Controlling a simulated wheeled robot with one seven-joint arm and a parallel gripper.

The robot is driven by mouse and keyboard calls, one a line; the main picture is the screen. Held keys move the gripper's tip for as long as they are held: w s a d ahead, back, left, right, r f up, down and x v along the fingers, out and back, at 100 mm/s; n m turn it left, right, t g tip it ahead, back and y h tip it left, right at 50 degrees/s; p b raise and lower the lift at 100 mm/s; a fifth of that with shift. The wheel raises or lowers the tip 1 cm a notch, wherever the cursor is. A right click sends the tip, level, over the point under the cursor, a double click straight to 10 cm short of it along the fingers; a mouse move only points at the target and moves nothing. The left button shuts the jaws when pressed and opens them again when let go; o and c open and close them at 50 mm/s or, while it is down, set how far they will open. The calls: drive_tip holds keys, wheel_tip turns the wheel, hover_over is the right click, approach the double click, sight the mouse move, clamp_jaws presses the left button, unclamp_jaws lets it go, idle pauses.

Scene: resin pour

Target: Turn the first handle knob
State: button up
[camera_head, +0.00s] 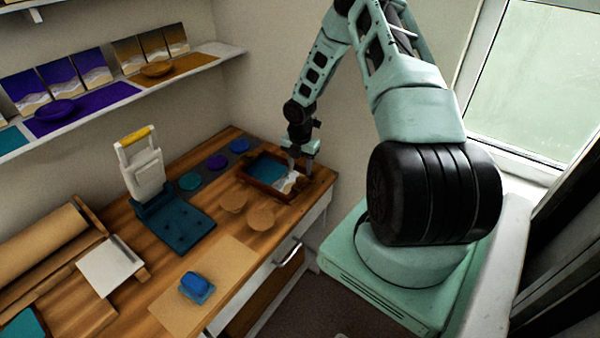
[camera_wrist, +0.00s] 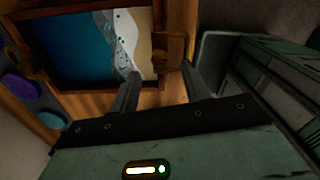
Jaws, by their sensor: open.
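A dark-framed wooden tray (camera_head: 262,188) with blue, white and sand-coloured resin lies at the right end of the workbench. It fills the upper left of the wrist view (camera_wrist: 85,88). A brown wooden handle knob (camera_wrist: 174,50) sits at the tray's sand-coloured end. Another brown knob (camera_wrist: 24,62) shows at the blue end. My gripper (camera_head: 299,163) is over the sand-coloured end of the tray. In the wrist view my gripper (camera_wrist: 160,70) is open, its two fingers spread below the nearer knob in the picture, with nothing between them. Whether either finger touches the knob I cannot tell.
Purple, blue and teal discs lie beside the tray; a purple one (camera_head: 217,162) is in the middle. Two round wooden pieces (camera_head: 233,201) lie in front. A teal press (camera_head: 172,222) with a white lever stands left. A drawer handle (camera_head: 289,254) juts from the bench front.

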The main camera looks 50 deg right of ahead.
sight(300, 178)
drive_tip(key=shift+f+p, duration=0.35)
drive_tip(key=shift+f, duration=1.8)
drive_tip(key=c, duration=1)
